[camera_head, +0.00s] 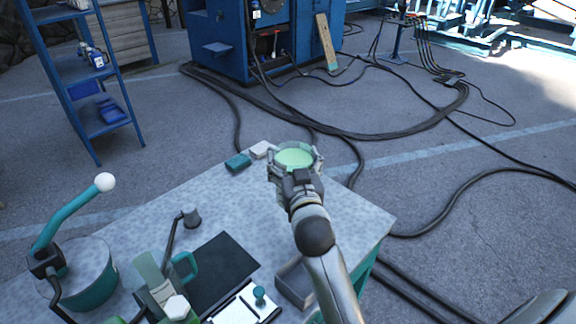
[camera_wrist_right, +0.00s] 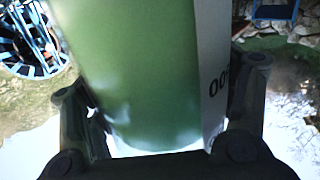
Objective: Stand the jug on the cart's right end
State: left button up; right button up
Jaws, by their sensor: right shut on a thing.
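My right gripper (camera_head: 296,172) is shut on a pale green round vessel, which I take to be the jug (camera_head: 294,157). In the head view I look down on its round top, over the far right part of the cart top (camera_head: 345,222). In the right wrist view the jug (camera_wrist_right: 130,70) fills the space between the fingers (camera_wrist_right: 160,125) and carries a white strip with dark digits. The fingers hide part of its side. I cannot tell whether its base touches the cart. My left gripper is not in view.
A teal block (camera_head: 238,163) and a pale block (camera_head: 262,149) lie left of the jug. Nearer are a black mat (camera_head: 222,268), a teal handle (camera_head: 186,266), a grey open box (camera_head: 293,283) and a teal drum (camera_head: 92,285). The cart's right corner looks bare. Cables (camera_head: 440,205) cross the floor.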

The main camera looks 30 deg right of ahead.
aim_at(303, 160)
jog(key=w+d, duration=0.1)
jog(key=w+d+f, duration=0.1)
jog(key=w+d+p, duration=0.1)
jog(key=d, duration=0.1)
jog(key=shift+w+f, duration=0.1)
jog(key=shift+f, duration=0.25)
jog(key=w+d+f, duration=0.3)
jog(key=d+f, duration=0.1)
jog(key=f, duration=0.5)
jog(key=shift+w+f, duration=0.15)
jog(key=shift+f, duration=0.1)
jog(key=o, duration=1.8)
jog(key=shift+a+f, duration=0.1)
jog(key=shift+f, duration=0.05)
jog(key=v, duration=0.7)
jog(key=shift+s+b, duration=0.35)
jog(key=shift+b, duration=0.05)
